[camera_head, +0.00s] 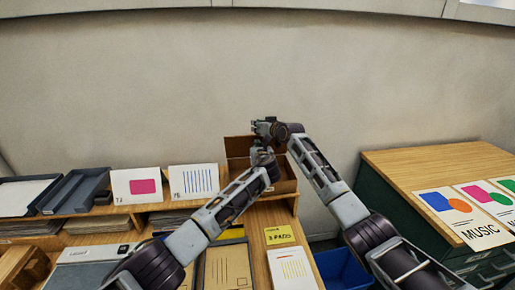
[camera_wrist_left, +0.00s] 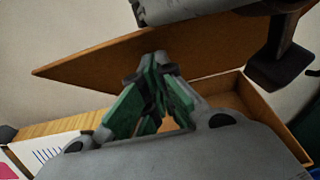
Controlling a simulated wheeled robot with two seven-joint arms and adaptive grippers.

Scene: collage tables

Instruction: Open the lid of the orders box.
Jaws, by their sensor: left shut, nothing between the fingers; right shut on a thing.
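The orders box (camera_head: 286,187) is a brown wooden box at the back of the desk, against the wall. Its lid (camera_head: 238,147) is raised and tilted, with the open box below it; the lid shows as a slanted brown panel in the left wrist view (camera_wrist_left: 90,70), above the box's rim (camera_wrist_left: 262,104). My right gripper (camera_head: 259,127) is at the lid's upper edge, shut on the lid. My left gripper (camera_head: 262,153) is lower, in front of the lid; its green-padded fingers (camera_wrist_left: 157,62) are shut and empty. My arms hide part of the box.
Dark trays (camera_head: 75,190) and two upright cards (camera_head: 137,186) stand on the shelf left of the box. A yellow card (camera_head: 279,235) lies in front. A blue bin (camera_head: 343,268) is below right. A green cabinet with a wooden top (camera_head: 420,165) stands at the right.

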